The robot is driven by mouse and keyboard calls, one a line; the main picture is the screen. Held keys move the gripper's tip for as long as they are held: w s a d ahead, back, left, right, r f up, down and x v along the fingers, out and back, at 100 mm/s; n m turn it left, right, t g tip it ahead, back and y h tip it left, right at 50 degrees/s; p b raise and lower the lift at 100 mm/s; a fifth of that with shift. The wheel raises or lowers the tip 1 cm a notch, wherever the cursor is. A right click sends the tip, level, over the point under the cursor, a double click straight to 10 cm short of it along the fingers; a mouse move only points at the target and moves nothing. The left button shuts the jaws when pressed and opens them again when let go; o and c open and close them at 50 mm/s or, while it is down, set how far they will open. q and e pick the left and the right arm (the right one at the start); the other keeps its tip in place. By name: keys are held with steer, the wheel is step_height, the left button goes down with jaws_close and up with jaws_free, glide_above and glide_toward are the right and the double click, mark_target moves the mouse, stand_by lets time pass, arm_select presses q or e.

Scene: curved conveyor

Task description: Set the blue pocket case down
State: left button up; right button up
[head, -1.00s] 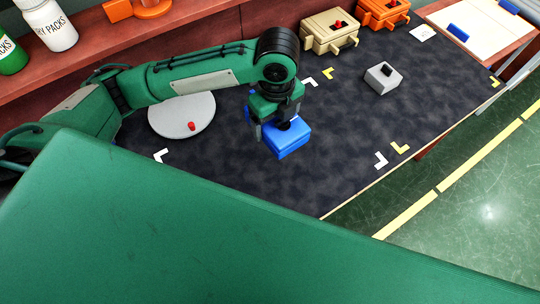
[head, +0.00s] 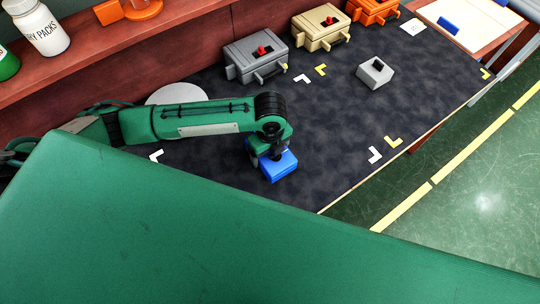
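The blue pocket case (head: 280,167) is at the middle of the dark mat, below my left gripper (head: 266,152). The gripper's fingers are at its top and back, partly hidden by the wrist and the case. The case looks level and very near or on the mat; I cannot tell whether it touches. No gap shows between the fingers and the case. My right gripper is not in view.
Grey (head: 256,55), tan (head: 321,27) and orange (head: 372,10) boxes line the back. A white disc (head: 178,94) is partly behind my arm. White and yellow corner marks lie on the mat (head: 330,120).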

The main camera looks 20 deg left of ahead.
arm_select(q)
steer(key=shift+f, duration=1.85)
steer(key=shift+f, duration=0.1)
steer(key=o, duration=1)
step_height(320, 180, up, 12)
steer(key=shift+r+b, duration=0.15)
steer(key=shift+b, duration=0.3)
